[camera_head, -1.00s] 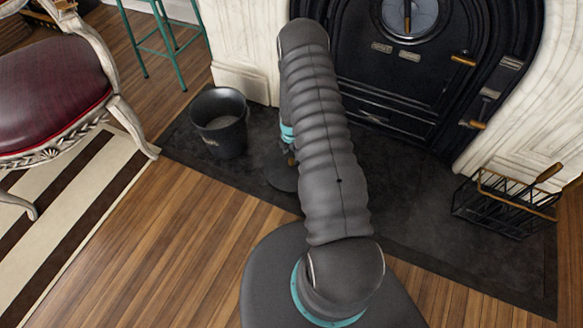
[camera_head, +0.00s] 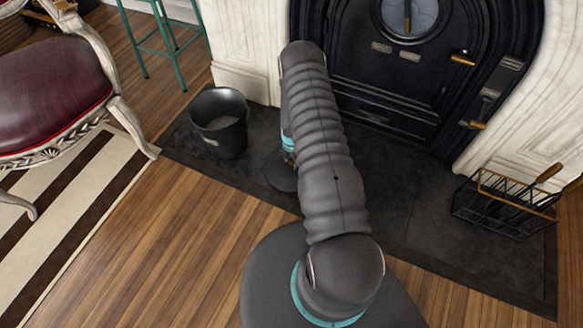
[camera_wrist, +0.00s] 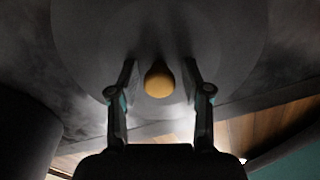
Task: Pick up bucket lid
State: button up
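The bucket lid (camera_wrist: 85,50) is a round dark grey disc with a yellow-brown knob (camera_wrist: 159,80) at its centre, filling the upper wrist view. In the head view the lid (camera_head: 280,176) lies flat on the dark hearth, partly hidden behind my arm. My gripper (camera_wrist: 159,66) is open over it, one finger on each side of the knob, with visible gaps between fingers and knob. In the head view my gripper is mostly hidden by my arm. The dark bucket (camera_head: 222,138) stands upright and uncovered, left of the lid.
A black fireplace door (camera_head: 385,75) and pale marble surround (camera_head: 240,50) stand behind. A wire basket (camera_head: 500,205) is on the right of the hearth (camera_head: 400,220). A red-seated chair (camera_head: 50,90) and a teal stool (camera_head: 165,45) are on the left. Wood floor in front is clear.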

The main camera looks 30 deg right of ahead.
grip_shut()
